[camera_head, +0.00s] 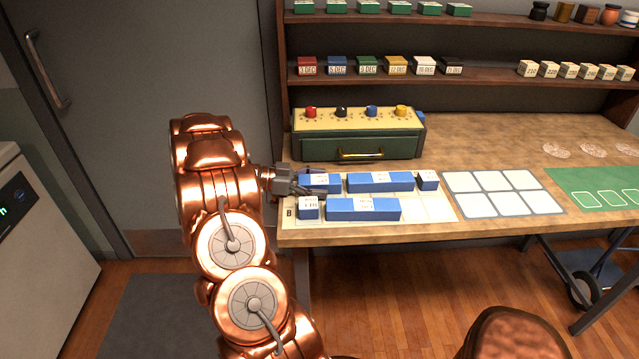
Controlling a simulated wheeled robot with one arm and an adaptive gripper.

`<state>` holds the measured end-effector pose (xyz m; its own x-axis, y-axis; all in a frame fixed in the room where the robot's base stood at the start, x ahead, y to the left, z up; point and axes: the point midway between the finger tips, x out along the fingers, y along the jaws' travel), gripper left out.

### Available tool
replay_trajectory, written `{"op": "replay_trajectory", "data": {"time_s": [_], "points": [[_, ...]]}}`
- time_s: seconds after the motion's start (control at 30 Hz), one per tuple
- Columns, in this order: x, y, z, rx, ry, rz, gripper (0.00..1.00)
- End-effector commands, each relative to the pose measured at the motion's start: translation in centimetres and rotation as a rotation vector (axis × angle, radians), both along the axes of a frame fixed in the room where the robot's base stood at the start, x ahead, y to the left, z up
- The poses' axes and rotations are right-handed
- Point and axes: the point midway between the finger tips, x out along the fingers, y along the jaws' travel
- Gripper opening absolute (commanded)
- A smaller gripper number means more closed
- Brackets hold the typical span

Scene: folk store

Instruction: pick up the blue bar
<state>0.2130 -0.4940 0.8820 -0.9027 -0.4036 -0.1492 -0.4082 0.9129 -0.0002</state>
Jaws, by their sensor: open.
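My gripper (305,183) is open at the left end of a blue bar (325,182) on a pale mat (435,206) near the left of the workbench; I cannot tell if it touches the bar. Its fingers partly cover this bar's left end. Another blue bar (380,182) lies to its right, and a longer blue bar (363,209) lies in front.
A green box with a drawer (345,147) and coloured knobs stands right behind the bars. A white card grid (502,193) and green mat (600,187) lie to the right. Shelves (490,70) with small boxes rise behind. The wood between the drawer box and coasters (556,150) is clear.

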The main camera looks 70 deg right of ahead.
Motion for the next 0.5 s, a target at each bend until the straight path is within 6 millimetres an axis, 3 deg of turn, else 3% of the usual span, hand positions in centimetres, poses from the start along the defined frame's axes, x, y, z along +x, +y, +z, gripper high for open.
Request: {"op": "replay_trajectory", "data": {"time_s": [0.27, 0.5], "points": [[-0.23, -0.08, -0.07, 0.001, -0.001, -0.001, 0.78], [-0.21, -0.07, -0.06, 0.0, -0.001, 0.0, 0.55]]}}
